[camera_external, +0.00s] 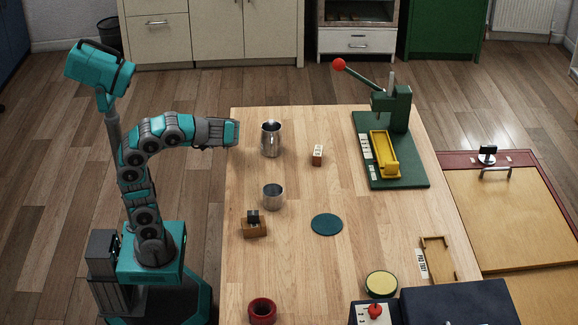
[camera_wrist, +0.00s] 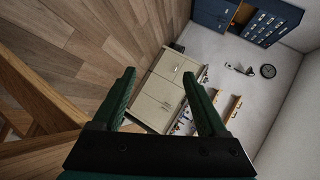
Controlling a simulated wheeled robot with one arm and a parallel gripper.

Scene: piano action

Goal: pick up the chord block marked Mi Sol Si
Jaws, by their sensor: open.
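A small cream block (camera_external: 317,154) with dark marks on it stands on the table, right of the tall metal jug (camera_external: 271,139). Its marks are too small to read, so I cannot tell whether it says Mi Sol Si. My gripper (camera_external: 237,133) is at the far left edge of the table, left of the jug and well apart from the block. In the wrist view my gripper (camera_wrist: 160,92) shows two green fingers spread apart with nothing between them. The block is not in the wrist view, which looks out toward the floor, cabinets and wall.
The wooden table (camera_external: 300,275) also carries a metal cup (camera_external: 273,196), a small wooden stand (camera_external: 254,227), a teal disc (camera_external: 327,224) and a red ring-shaped pot (camera_external: 262,311). A green lever press (camera_external: 395,110) with a yellow tray (camera_external: 384,153) stands at the right.

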